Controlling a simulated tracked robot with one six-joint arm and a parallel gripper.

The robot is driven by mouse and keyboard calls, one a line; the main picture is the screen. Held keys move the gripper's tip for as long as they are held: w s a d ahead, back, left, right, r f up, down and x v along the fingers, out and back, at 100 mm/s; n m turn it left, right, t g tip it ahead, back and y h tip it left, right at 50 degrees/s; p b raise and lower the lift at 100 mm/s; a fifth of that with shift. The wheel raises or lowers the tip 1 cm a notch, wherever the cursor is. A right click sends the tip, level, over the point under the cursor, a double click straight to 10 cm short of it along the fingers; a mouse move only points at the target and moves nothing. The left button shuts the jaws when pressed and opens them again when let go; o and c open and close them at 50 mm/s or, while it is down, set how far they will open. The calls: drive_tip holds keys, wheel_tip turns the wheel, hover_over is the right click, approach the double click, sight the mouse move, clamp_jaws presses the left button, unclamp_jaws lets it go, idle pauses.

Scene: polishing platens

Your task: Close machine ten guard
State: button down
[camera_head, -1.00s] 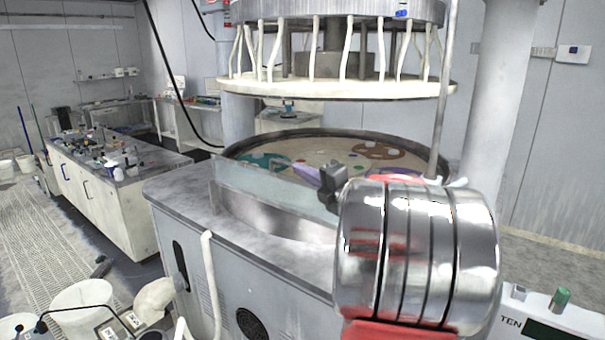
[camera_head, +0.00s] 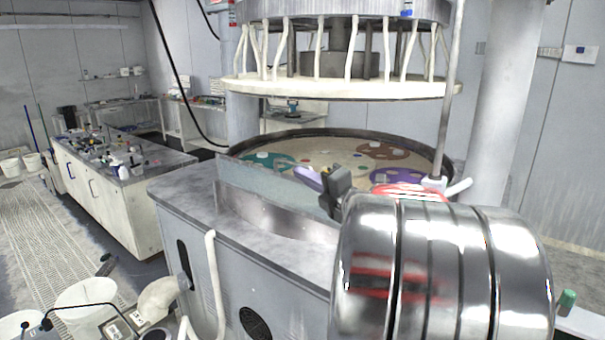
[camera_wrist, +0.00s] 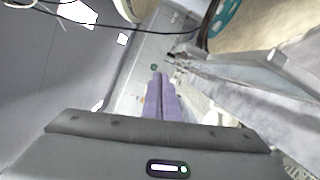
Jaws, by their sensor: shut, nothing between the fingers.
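Machine ten is the grey cabinet (camera_head: 190,215) with a large round polishing platen. A pale, see-through guard panel (camera_head: 250,178) stands along its near edge, above a curved metal wall (camera_head: 270,215). The panel also appears in the wrist view (camera_wrist: 250,72). My gripper (camera_head: 299,172) has purple fingers, pressed together and empty. It hangs over the machine's near side, around the right end of the panel. In the wrist view my gripper (camera_wrist: 159,75) points beside the panel, seemingly apart from it. My shiny arm hides the machine's right front and the panel's far right end.
An upper plate (camera_head: 340,88) with white hoses hangs above the platen. A white pipe (camera_head: 212,280) runs up the cabinet front. A cluttered bench (camera_head: 110,190) stands left, with free floor before it. White buckets (camera_head: 85,300) are at lower left. A green knob (camera_head: 566,300) shows at lower right.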

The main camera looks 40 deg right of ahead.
drive_tip(key=s, duration=0.7)
drive_tip(key=shift+s+a+r, duration=0.15)
drive_tip(key=shift+s+a, duration=0.25)
drive_tip(key=shift+a, duration=0.05)
